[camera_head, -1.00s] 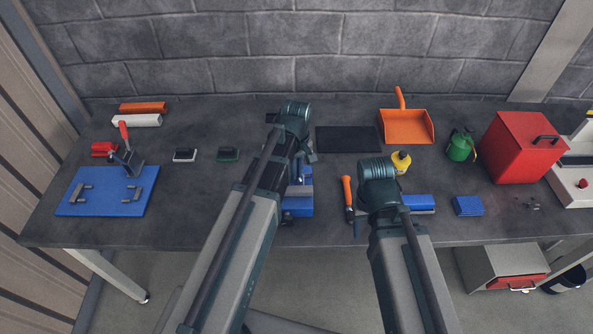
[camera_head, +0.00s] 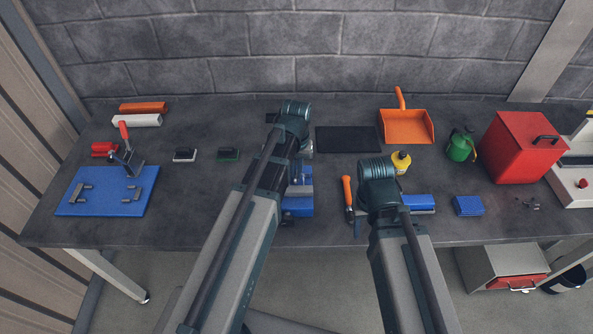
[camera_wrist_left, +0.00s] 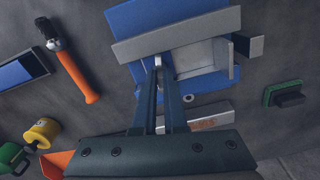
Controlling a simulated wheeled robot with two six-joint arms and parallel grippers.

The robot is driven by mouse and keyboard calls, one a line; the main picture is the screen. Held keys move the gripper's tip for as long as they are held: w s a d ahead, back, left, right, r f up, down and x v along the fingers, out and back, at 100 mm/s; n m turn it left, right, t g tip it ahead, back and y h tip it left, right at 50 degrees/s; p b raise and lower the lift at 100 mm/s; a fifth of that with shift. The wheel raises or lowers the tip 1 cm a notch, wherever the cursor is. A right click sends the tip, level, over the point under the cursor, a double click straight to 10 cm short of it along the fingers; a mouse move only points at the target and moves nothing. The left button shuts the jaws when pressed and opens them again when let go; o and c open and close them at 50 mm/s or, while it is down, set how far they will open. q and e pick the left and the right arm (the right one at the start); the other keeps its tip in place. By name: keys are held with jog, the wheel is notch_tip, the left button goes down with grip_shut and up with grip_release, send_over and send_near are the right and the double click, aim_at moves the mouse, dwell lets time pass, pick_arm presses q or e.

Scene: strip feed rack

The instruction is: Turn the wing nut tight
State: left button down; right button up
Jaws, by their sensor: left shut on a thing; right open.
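A blue fixture (camera_head: 300,206) with grey metal plates sits at the table's front, partly under my left arm; in the left wrist view its blue base (camera_wrist_left: 150,18) and a grey cross bar (camera_wrist_left: 180,36) show. My left gripper (camera_wrist_left: 160,64) reaches over the fixture, its two fingers shut close together by the bar. A small pale piece, apparently the wing nut (camera_wrist_left: 158,62), shows between the fingertips; most of it is hidden. My right gripper (camera_head: 384,208) is over the table to the right, open, its fingers mostly hidden under the arm.
An orange-handled tool (camera_head: 348,193) lies between fixture and right arm. A blue-and-grey block (camera_head: 420,203) and a yellow bottle (camera_head: 401,162) are near the right arm. A pale bar (camera_wrist_left: 205,117) lies beside the fixture.

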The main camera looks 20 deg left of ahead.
pick_arm(q)
jog(key=m, duration=0.4)
jog(key=shift+m, duration=0.3)
jog(key=m, duration=0.3)
jog(key=shift+m, duration=0.3)
jog(key=m, duration=0.3)
jog(key=shift+m, duration=2.1)
jog(key=c, duration=1)
grip_release()
jog(key=shift+o, duration=0.2)
jog(key=shift+r, duration=0.1)
